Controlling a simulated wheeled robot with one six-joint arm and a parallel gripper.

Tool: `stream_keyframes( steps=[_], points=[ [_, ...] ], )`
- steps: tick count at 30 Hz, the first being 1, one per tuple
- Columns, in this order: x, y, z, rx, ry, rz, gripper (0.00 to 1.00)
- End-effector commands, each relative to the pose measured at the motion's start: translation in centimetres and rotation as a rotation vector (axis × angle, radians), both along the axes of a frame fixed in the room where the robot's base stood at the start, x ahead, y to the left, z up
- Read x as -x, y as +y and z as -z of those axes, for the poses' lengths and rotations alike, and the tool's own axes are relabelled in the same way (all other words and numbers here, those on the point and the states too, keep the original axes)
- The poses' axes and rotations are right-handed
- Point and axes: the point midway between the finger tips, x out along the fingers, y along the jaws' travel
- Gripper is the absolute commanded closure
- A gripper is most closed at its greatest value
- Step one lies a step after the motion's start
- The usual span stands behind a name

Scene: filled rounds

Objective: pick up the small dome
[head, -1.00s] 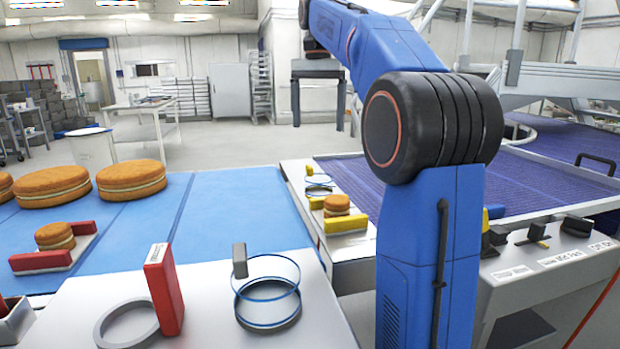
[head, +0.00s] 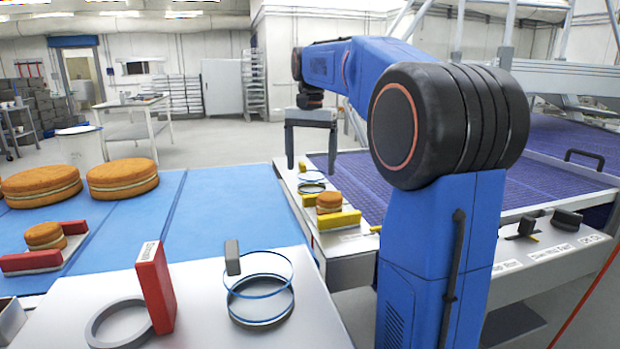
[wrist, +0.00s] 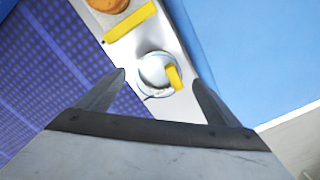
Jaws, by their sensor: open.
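The small dome (head: 312,178) is clear, with a blue rim and a yellow handle, on the narrow light counter beyond the blue belt. In the wrist view the small dome (wrist: 152,72) shows from above between the fingertips, its yellow handle toward the right finger. My gripper (head: 311,168) points down above it, fingers apart and empty. It also shows in the wrist view (wrist: 158,78). The fingers do not appear to touch the dome; the exact height above it is hard to tell.
A small filled round (head: 329,202) sits by yellow blocks (head: 339,221) just nearer than the dome. A larger clear dome (head: 259,287) with a grey handle and a red block (head: 155,287) stand on the front table. A purple belt (head: 352,180) runs to the right.

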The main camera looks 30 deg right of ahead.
Motion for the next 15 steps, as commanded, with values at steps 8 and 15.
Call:
stream_keyframes(
  steps=[8,15],
  points=[
    [0.2,-0.1,3.5,0.000,0.001,0.000,0.14],
    [0.2,-0.1,4.1,0.000,0.000,0.000,0.14]
  ],
)
